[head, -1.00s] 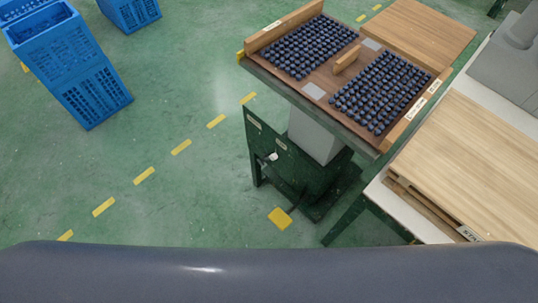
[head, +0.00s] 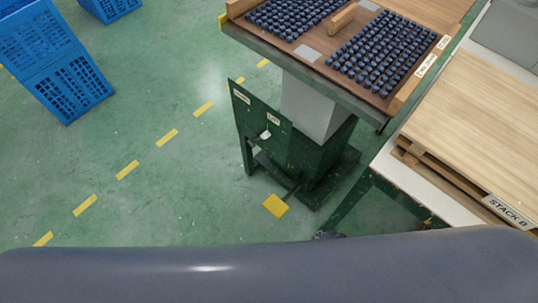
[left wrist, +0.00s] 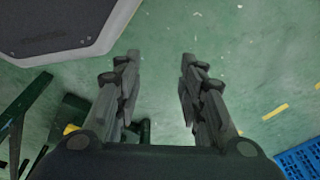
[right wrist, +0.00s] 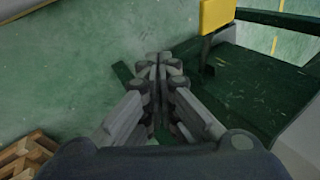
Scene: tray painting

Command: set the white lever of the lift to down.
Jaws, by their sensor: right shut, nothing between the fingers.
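The lift (head: 318,105) stands at the centre right of the head view, a grey column on a dark green base. Its green side panel (head: 258,118) carries small labels and the small white lever (head: 265,134). The lever is too small for me to tell its setting. My right gripper (right wrist: 160,60) is shut and empty in the right wrist view. In the head view only a dark bit of it (head: 328,235) shows, low and to the right of the lift's yellow pedal (head: 275,205), apart from the lever. My left gripper (left wrist: 160,60) is open and empty over the floor.
The lift's top bears a wooden tray (head: 310,54) with rows of dark pieces. A table with wooden boards marked STACK (head: 510,212) stands at right. Blue crates (head: 68,85) stand at far left. The floor left of the lift is clear.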

